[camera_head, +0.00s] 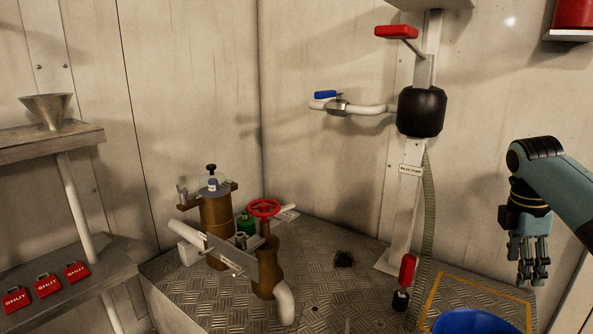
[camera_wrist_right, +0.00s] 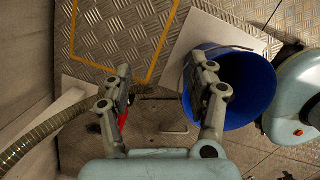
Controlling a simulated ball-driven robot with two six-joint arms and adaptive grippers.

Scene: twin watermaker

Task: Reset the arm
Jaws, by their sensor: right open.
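My right arm comes in from the right edge of the head view, with its right gripper (camera_head: 533,272) hanging fingers down in the air. In the right wrist view the two fingers of the right gripper (camera_wrist_right: 162,85) stand apart with nothing between them. Below it are the floor plate and a blue bucket (camera_wrist_right: 236,85), partly behind the right finger. The bucket also shows at the bottom edge of the head view (camera_head: 474,322). My left gripper is in neither view.
A post with a black pump body (camera_head: 422,111) and a ribbed hose (camera_head: 429,230) stands left of my right arm. Brown valves with a red handwheel (camera_head: 263,208) stand on the plate. A left shelf (camera_head: 50,137) holds a funnel; red SHUT tags (camera_head: 48,285) lie below.

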